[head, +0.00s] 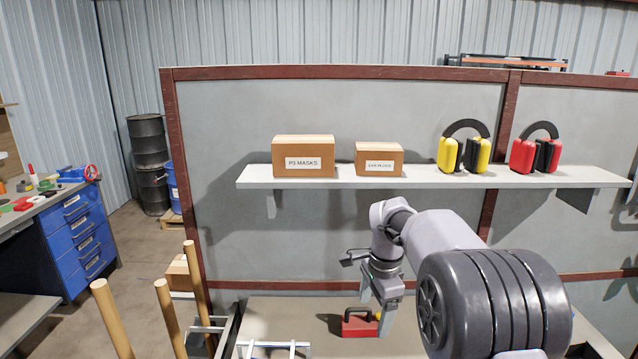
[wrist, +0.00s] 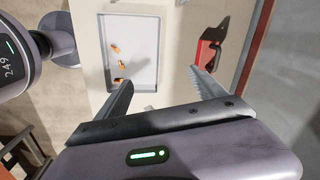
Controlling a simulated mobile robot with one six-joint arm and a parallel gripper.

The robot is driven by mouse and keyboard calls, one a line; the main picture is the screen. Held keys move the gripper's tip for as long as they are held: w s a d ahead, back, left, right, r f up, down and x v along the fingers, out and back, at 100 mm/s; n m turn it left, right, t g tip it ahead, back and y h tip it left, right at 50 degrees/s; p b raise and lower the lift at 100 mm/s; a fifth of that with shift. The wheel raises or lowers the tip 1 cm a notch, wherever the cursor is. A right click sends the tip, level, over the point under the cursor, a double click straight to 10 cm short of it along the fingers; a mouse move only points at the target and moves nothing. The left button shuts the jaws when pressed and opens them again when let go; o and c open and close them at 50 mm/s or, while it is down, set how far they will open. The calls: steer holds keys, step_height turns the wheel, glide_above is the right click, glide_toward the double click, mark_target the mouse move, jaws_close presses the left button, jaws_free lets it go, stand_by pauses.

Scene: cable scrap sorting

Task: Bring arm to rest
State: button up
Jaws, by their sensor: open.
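My gripper (head: 376,308) is at the end of my arm in the head view, over the bench below the shelf. In the wrist view my gripper (wrist: 161,80) has its two fingers spread apart with nothing between them. A red and black tool (wrist: 209,50) lies on the bench beyond the right finger. A red item (head: 359,323) also shows close to the fingers in the head view. A white tray (wrist: 150,50) with several small copper-coloured pieces (wrist: 120,66) in it lies beyond the left finger. The fingers appear to be above the bench surface.
A wall shelf (head: 430,182) behind my arm holds two cardboard boxes (head: 304,157), yellow ear defenders (head: 464,150) and red ear defenders (head: 535,152). Wooden poles (head: 169,318) stand at the bench's left. A blue drawer cabinet (head: 80,240) is farther left, with open floor between.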

steer(key=s+a+r+n+t+b, duration=0.1)
steer(key=s+r+n, duration=0.2)
steer(key=s+r, duration=0.45)
steer(key=s+r+n+t+b, duration=0.15)
steer(key=s+r, duration=0.25)
steer(key=s, duration=0.6)
steer(key=s+f+n+t, duration=0.1)
steer(key=s+f+n, duration=0.1)
steer(key=s, duration=0.6)
steer(key=s+a+f+n+t+y, duration=0.1)
steer(key=s+n, duration=0.3)
steer(key=s, duration=0.5)
steer(key=shift+s+a+f, duration=0.2)
steer(key=shift+s+f, duration=0.05)
steer(key=shift+f, duration=0.55)
